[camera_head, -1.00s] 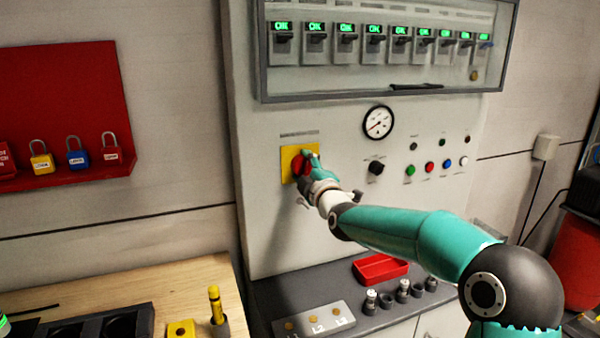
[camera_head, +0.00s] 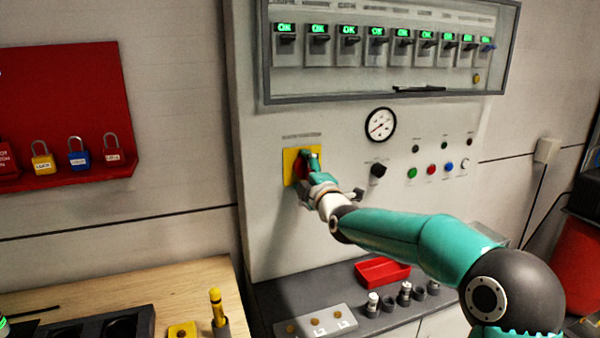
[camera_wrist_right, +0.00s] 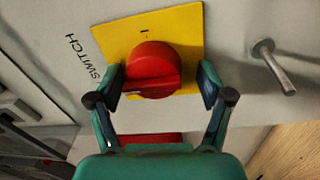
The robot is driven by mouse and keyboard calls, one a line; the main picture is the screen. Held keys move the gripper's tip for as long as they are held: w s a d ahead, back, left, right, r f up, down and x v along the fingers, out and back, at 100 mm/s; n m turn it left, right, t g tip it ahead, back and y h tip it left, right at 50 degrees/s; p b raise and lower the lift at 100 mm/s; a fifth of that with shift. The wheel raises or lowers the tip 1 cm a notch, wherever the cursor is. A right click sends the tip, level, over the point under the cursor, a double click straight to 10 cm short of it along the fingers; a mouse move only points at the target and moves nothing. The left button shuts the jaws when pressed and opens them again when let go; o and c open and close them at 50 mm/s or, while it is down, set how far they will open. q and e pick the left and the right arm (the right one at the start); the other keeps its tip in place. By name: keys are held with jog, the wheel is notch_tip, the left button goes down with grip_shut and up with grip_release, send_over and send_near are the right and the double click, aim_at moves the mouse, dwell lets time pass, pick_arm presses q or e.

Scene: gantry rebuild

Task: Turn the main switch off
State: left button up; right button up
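The main switch is a red rotary knob (camera_wrist_right: 152,72) on a yellow plate (camera_wrist_right: 186,24) in the right wrist view. The plate bears an "I" mark. The knob's raised grip runs roughly across that picture. In the head view the yellow plate (camera_head: 289,166) is on the grey panel, and my gripper hides part of the knob. My right gripper (camera_wrist_right: 162,86) is open, with one finger on each side of the knob. The left finger in that picture is close to it, contact unclear; the right one shows a gap. My left gripper is not in view.
A metal peg (camera_wrist_right: 274,66) sticks out beside the plate. A gauge (camera_head: 380,125), a black selector (camera_head: 378,170) and several coloured buttons are to the right on the panel. Padlocks hang on a red board (camera_head: 70,100) at left. A red tray (camera_head: 383,271) lies on the ledge below.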

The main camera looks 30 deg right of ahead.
jog(key=shift+s+d+r, duration=0.1)
jog(key=shift+d, duration=0.1)
jog(key=shift+s, duration=0.15)
jog(key=v, duration=1.1)
jog(key=shift+s+a, duration=0.2)
jog(key=shift+s, duration=0.1)
